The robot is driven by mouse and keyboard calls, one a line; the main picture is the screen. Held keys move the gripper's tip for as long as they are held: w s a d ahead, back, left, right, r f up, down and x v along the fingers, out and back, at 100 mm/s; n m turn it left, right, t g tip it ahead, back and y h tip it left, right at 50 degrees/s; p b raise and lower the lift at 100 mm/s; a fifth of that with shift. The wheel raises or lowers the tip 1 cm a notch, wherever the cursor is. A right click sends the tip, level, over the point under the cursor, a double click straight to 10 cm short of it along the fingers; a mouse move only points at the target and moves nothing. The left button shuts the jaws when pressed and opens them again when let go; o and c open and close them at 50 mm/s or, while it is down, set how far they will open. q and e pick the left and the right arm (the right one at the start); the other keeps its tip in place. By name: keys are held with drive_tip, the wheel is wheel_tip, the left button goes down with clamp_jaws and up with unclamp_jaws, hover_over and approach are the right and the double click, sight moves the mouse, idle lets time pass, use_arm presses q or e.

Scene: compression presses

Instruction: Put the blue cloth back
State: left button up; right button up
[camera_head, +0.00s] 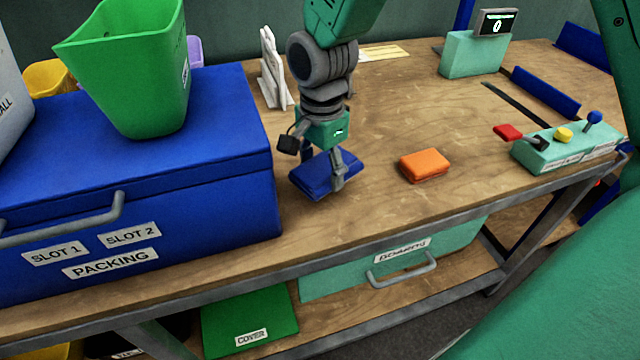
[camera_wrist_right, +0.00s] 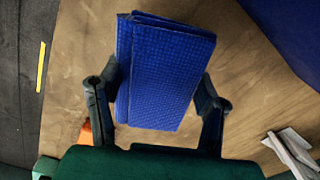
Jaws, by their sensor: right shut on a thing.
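The folded blue cloth (camera_head: 312,177) is at the right gripper, over the wooden tabletop just right of the blue packing box. My right gripper (camera_head: 318,165) points down and is shut on the cloth, with one finger on each side. In the right wrist view the cloth (camera_wrist_right: 165,75) lies between the two fingers, its fold layers showing along the top. I cannot tell whether its underside touches the table. A folded orange cloth (camera_head: 424,165) lies on the table to the right, apart from the gripper. My left gripper is not in view.
The blue packing box (camera_head: 200,210) with a green bin (camera_head: 135,70) on its lid stands at left. A white stand (camera_head: 272,70) is behind the gripper. A control box with levers (camera_head: 565,148) and a teal display unit (camera_head: 472,52) stand right. The middle tabletop is mostly clear.

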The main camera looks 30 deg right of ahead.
drive_tip(key=shift+s+f, duration=0.1)
drive_tip(key=shift+f, duration=0.35)
drive_tip(key=shift+d+f+b, duration=0.25)
drive_tip(key=shift+f+b, duration=0.15)
drive_tip(key=shift+f, duration=0.85)
drive_tip(key=shift+d+f, duration=0.15)
drive_tip(key=shift+f, duration=0.15)
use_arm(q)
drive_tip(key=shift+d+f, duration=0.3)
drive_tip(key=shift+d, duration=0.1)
use_arm(e)
drive_tip(key=shift+d, duration=0.1)
drive_tip(key=o, duration=1.2)
drive_tip(key=shift+a, duration=0.2)
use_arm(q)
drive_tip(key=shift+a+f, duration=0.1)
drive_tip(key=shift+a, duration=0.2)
use_arm(e)
drive_tip(key=shift+a+r, duration=0.1)
drive_tip(key=shift+a, duration=0.05)
